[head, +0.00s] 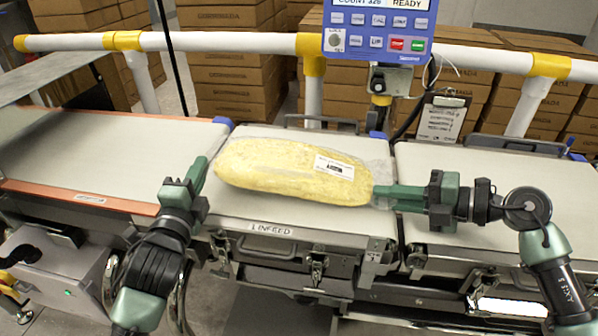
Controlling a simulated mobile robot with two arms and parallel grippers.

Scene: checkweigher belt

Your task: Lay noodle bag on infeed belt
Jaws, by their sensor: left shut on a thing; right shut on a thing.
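The noodle bag (270,168) is a long yellow bag in clear film with a white label. It is over the infeed belt (300,215), which has an "INFEED" label on its front edge. My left gripper (202,172) is at the bag's left end, with its green fingers shut on that end. My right gripper (385,194) is shut on the bag's right end. The bag lies roughly level, tilted slightly down to the right in the picture. I cannot tell whether its underside touches the belt.
A wide belt (110,160) lies to the left and another belt section (480,185) to the right. A blue control panel (377,30) stands behind, with a white and yellow guard rail (220,42), a clipboard (442,118) and stacked cartons (235,75).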

